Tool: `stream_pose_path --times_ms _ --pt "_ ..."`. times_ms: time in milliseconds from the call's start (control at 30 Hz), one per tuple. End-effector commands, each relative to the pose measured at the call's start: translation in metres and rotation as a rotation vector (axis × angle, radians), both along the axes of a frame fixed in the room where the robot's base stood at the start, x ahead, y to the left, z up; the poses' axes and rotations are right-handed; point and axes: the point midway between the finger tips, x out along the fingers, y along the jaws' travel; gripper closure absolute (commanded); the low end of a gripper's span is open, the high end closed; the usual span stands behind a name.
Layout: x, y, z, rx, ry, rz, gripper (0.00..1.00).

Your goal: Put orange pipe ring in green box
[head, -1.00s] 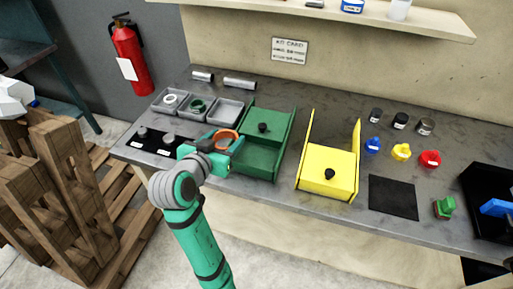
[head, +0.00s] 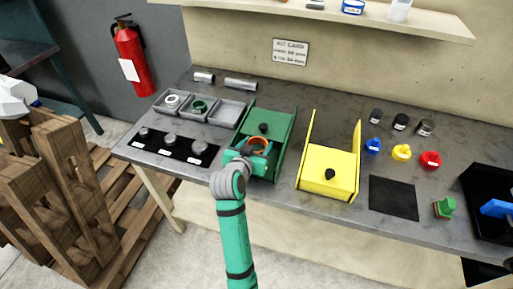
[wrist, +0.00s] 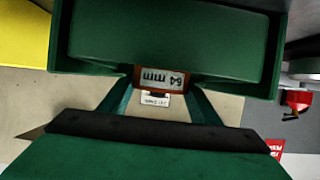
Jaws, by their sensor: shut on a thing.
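The orange pipe ring (head: 261,144) is held in my gripper (head: 258,150), over the front part of the green box (head: 280,148). In the wrist view the ring (wrist: 162,76) shows a "64 mm" label between my fingertips (wrist: 160,84). The green box (wrist: 165,35) fills the top of that view. The box has tall side walls and a lid or panel with a black knob (head: 263,128) toward its back. My wrist hides the front of the box, and I cannot tell whether the ring touches its floor.
A yellow box (head: 330,172) with a black knob stands to the right. Grey trays (head: 197,106), two holding rings, and a black strip with several knobs (head: 170,144) are to the left.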

Motion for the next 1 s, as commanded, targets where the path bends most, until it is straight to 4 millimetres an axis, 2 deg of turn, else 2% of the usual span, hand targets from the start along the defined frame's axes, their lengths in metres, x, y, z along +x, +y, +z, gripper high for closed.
stream_pose_path --times_ms 133,967,1000 --pt "0.000 0.001 -0.014 -0.001 -0.001 0.001 0.75" --pt "0.000 0.001 -0.027 -0.001 -0.002 0.001 0.75" --pt "0.000 0.001 -0.028 -0.001 -0.001 0.001 0.41"
